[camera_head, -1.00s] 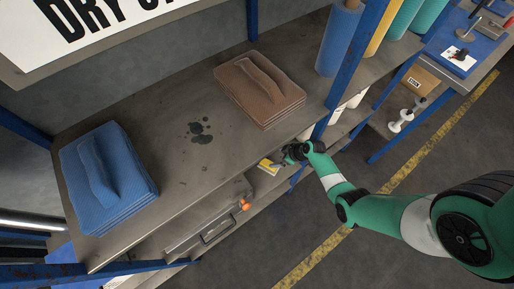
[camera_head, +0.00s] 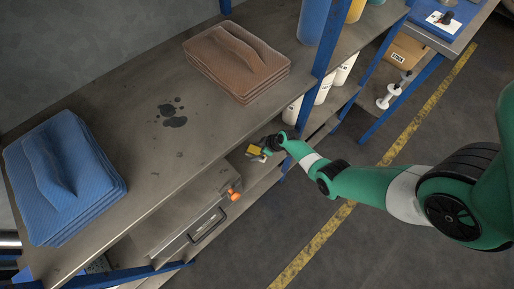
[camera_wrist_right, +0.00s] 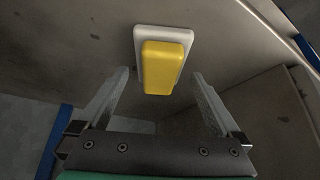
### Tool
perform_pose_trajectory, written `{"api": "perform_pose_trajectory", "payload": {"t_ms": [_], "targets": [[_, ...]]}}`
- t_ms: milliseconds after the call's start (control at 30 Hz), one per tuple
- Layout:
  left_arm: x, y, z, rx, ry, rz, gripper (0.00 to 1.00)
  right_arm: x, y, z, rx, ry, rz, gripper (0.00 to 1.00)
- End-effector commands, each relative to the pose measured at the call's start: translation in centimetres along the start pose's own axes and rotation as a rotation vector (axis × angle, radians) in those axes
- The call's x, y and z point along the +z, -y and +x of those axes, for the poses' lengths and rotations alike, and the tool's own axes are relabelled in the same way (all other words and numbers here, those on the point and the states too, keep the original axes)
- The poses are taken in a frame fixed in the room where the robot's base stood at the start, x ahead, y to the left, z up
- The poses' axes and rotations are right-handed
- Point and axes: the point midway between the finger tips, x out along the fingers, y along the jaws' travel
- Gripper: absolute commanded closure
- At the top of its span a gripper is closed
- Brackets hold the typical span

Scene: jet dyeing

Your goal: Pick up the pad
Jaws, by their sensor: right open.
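The pad is a yellow block on a white backing. In the right wrist view the yellow pad (camera_wrist_right: 163,68) lies between and just ahead of the two fingers, with its white backing (camera_wrist_right: 148,36) behind it. In the head view the yellow pad (camera_head: 254,150) is at the shelf's front edge. My right gripper (camera_wrist_right: 158,85) is open, one finger on each side of the pad with gaps showing. In the head view my right gripper (camera_head: 266,151) is right at the pad. My left gripper is not in view.
A blue folded stack (camera_head: 65,180) and a brown folded stack (camera_head: 237,65) lie on the grey shelf (camera_head: 130,130). A metal box with an orange knob (camera_head: 235,194) stands below. A blue post (camera_head: 330,55) rises behind my arm.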

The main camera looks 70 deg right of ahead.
Motion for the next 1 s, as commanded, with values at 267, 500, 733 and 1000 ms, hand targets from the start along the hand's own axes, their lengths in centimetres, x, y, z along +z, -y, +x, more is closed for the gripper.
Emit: {"api": "perform_pose_trajectory", "payload": {"t_ms": [267,500,733,1000], "targets": [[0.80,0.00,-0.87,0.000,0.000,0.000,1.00,-0.06,-0.04,1.42,0.001,-0.001,0.001,0.00],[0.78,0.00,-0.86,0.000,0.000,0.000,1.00,-0.05,-0.05,1.40,0.001,-0.001,0.000,0.32],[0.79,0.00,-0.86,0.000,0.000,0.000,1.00,-0.04,-0.05,1.40,0.001,-0.001,0.000,0.74],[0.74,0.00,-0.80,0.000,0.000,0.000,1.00,-0.11,-0.06,1.31,0.001,-0.001,0.000,0.89]]}}
